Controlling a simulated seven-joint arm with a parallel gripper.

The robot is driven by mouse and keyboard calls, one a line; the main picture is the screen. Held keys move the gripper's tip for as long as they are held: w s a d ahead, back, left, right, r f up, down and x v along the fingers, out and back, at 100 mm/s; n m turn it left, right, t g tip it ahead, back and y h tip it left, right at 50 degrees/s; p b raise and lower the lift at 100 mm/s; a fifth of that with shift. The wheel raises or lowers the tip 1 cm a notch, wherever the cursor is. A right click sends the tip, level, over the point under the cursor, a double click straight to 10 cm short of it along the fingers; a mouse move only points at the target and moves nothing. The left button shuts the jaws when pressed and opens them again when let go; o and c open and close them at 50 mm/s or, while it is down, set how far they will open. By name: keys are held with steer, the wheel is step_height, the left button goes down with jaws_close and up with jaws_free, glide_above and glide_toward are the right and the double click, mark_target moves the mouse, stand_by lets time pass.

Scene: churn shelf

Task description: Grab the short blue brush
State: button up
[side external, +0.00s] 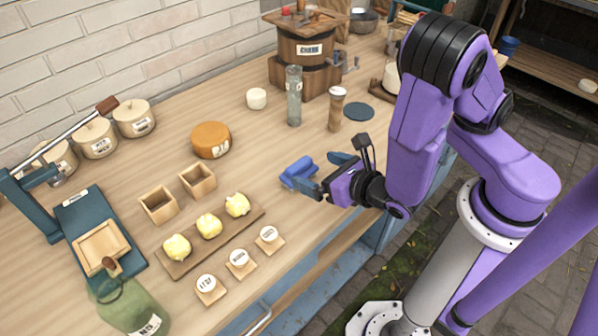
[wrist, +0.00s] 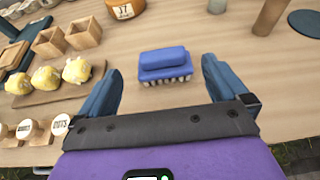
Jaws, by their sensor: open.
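The short blue brush (side external: 297,171) lies on the wooden table near its front edge. In the wrist view the brush (wrist: 165,64) has a blue block back and pale bristles pointing down, and it sits ahead of and between my fingers. My gripper (side external: 323,172) is open, with its two dark blue fingers spread apart. In the wrist view my gripper (wrist: 160,88) is empty, and the brush is not touched by either finger as far as I can see.
A board (side external: 177,267) with yellow butter lumps and small labelled tiles (side external: 239,259) lie left of the brush. An orange cheese wheel (side external: 211,140), a glass bottle (side external: 294,97) and a wooden shaker (side external: 336,108) stand behind. The table (side external: 262,186) is bare around the brush.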

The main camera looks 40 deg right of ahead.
mark_target(300, 164)
steer(key=shift+x, duration=3.7)
steer(key=shift+s+d, duration=0.1)
steer(key=shift+d, duration=0.05)
steer(key=shift+c, duration=0.3)
steer(key=c, duration=0.7)
